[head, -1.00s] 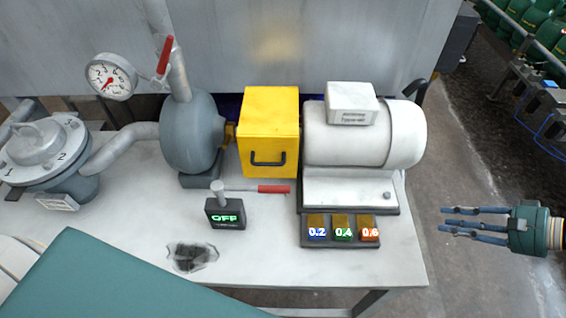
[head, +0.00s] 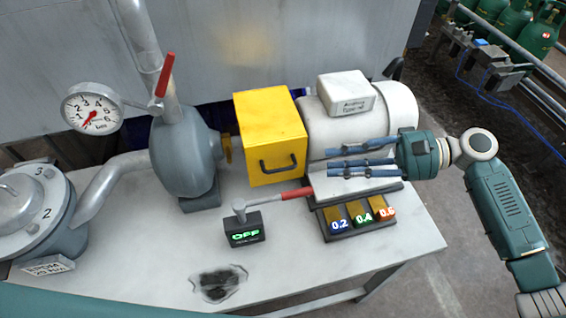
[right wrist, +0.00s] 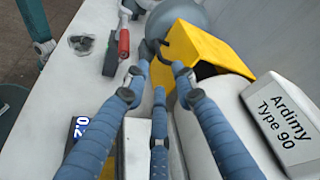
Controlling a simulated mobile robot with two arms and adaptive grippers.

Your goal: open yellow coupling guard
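The yellow coupling guard (head: 270,125) is a box on the bench between the grey pump and the white motor. Its lid is down, and a black handle (head: 278,163) is on its front face. The guard (right wrist: 212,48) and handle (right wrist: 166,48) also show in the right wrist view. My right gripper (head: 332,161) is in front of the motor, its fingers pointing left toward the handle. In the right wrist view its three fingers (right wrist: 160,78) are spread apart and empty, just short of the handle. My left gripper is not in view.
The white motor (head: 345,130) stands behind my right fingers. The grey pump (head: 186,155) and gauge (head: 92,108) are at left.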

